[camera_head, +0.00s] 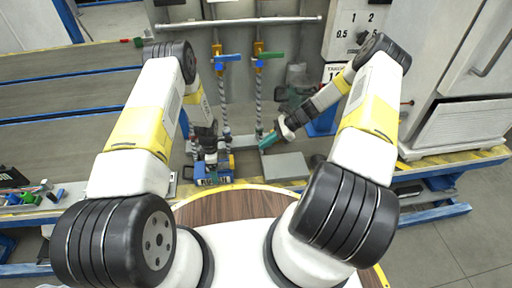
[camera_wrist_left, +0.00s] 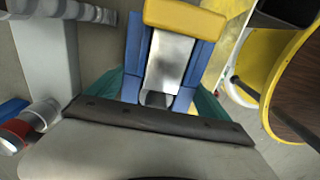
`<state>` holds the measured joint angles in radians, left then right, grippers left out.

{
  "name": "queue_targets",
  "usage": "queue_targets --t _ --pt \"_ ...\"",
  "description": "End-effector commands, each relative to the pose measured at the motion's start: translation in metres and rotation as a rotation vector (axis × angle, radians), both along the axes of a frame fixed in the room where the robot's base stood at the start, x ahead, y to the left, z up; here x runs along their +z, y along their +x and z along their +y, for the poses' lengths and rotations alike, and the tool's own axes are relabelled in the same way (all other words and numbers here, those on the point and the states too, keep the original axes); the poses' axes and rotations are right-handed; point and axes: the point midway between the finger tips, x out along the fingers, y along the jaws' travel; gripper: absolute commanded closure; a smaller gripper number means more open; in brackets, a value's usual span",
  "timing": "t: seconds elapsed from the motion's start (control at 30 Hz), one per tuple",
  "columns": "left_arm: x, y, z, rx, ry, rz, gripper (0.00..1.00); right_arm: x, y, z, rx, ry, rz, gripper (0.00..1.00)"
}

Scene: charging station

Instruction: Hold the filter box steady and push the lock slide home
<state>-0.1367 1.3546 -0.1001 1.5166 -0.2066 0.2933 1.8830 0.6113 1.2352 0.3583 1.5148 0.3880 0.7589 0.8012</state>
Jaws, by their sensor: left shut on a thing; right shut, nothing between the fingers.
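The blue filter box (camera_head: 214,181) stands on the bench at the left of centre in the head view, with yellow parts on it. In the left wrist view the filter box (camera_wrist_left: 133,45) shows blue sides around a bright metal plate, with a yellow block (camera_wrist_left: 185,17) at its far end. My left gripper (camera_head: 210,163) is above the box and shut on it; its teal fingers (camera_wrist_left: 158,98) lie on both sides of the blue part. I cannot tell which part is the lock slide. My right gripper (camera_head: 267,142) is shut and empty, to the right of the box and apart from it.
Two vertical pipes with a blue-handled valve (camera_head: 228,58) and a green-handled valve (camera_head: 270,55) rise behind the box. A grey plate (camera_head: 285,166) lies to its right. A round wooden top (camera_head: 225,205) is in front. A white cabinet (camera_head: 470,75) stands at the right.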

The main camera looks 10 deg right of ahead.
Motion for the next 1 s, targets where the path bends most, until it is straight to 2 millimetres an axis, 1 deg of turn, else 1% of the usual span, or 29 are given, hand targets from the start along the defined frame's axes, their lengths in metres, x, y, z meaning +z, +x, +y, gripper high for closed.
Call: queue_targets --t 0.3,0.33,0.37,0.4,0.63,0.73,0.87,1.0 --pt "0.000 0.000 0.003 0.000 0.004 0.001 0.66 0.003 0.000 -0.003 -0.001 0.000 0.001 1.00" --pt "0.000 0.000 0.003 0.000 0.004 0.001 0.07 0.003 0.000 -0.003 -0.001 0.000 0.001 1.00" --pt "0.000 0.000 0.003 0.000 0.004 0.001 0.01 0.003 0.000 -0.003 0.000 0.000 0.000 1.00" --pt "0.000 0.000 0.003 0.000 0.004 0.001 0.00 0.003 0.000 -0.003 0.000 0.000 0.000 1.00" --pt "0.001 0.000 0.002 0.000 0.003 0.001 0.00 0.003 0.000 -0.004 0.000 0.000 0.000 1.00" --pt "0.009 0.001 0.002 0.001 0.003 0.000 0.00 0.003 0.000 -0.004 0.000 -0.001 0.000 1.00" --pt "0.030 0.001 0.002 0.001 0.003 -0.002 0.00 0.003 0.000 -0.003 0.000 -0.001 0.000 1.00" --pt "0.061 0.001 0.002 0.001 0.003 -0.002 0.00 0.003 0.000 -0.004 0.000 -0.001 0.000 1.00"
